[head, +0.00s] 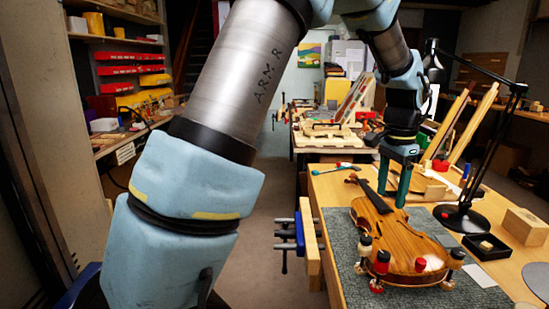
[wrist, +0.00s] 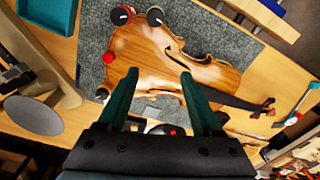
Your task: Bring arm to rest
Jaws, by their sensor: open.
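My arm crosses the head view, and my gripper (head: 392,196) points down above the bench at the far side of the violin (head: 400,235). In the wrist view the two green fingers of my gripper (wrist: 159,76) stand apart with nothing between them. The violin body (wrist: 150,60) lies beyond the fingertips, its neck toward the right. The violin rests on a grey mat (head: 345,245), with several red, black and white knobbed clamps (head: 381,262) around its near edge. Whether the fingertips touch anything is hard to tell; they look clear of the violin.
A black desk lamp (head: 463,217) stands right of the violin, close to my gripper. A wooden block (head: 525,227) and a small dark box (head: 485,245) lie at the right. A blue vise (head: 299,235) sits at the bench's left edge. The floor aisle to the left is clear.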

